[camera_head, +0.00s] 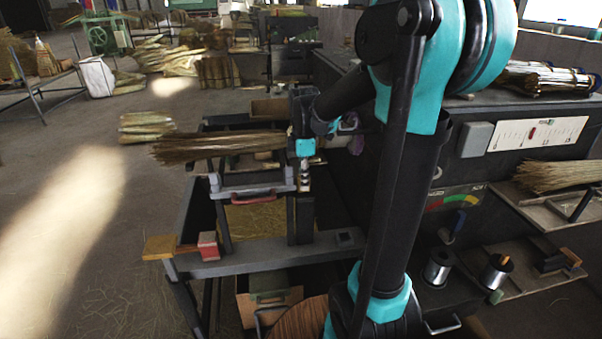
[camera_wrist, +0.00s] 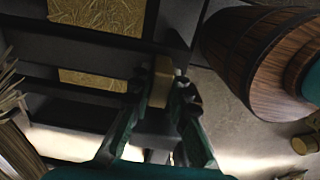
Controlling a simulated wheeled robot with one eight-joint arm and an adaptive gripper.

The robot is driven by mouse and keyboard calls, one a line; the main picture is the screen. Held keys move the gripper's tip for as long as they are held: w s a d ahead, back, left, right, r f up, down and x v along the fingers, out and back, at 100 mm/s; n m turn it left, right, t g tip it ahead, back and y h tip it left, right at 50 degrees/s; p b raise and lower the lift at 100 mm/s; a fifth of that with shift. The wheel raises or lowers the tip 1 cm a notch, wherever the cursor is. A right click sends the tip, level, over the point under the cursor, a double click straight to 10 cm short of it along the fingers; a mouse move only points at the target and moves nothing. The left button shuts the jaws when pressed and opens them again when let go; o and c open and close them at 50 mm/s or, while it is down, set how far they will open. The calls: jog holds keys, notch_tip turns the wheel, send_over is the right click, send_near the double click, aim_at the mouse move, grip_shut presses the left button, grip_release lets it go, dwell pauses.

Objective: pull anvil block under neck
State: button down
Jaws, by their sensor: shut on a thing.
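My gripper (camera_head: 304,184) points down at the right end of the bench frame, beside the broom's neck end. In the wrist view its fingers (camera_wrist: 163,92) are closed on a tan block (camera_wrist: 163,78), which I take to be the anvil block. The block sits against a dark rail; in the head view it is too small and covered to make out surely. The broom (camera_head: 215,146) lies level, its bristles to the left. Its neck is partly hidden behind my wrist.
A grey clamp bar with a red handle (camera_head: 254,198) lies below the broom. A wooden barrel (camera_wrist: 245,50) stands close by on the right in the wrist view. Wire spools (camera_head: 438,268) are at right.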

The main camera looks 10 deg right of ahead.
jog(key=s, duration=0.7)
jog(key=shift+s, duration=0.1)
jog(key=c, duration=1.4)
grip_release()
jog(key=shift+c, duration=0.2)
jog(key=shift+r, duration=0.1)
notch_tip(320, 180, up, 12)
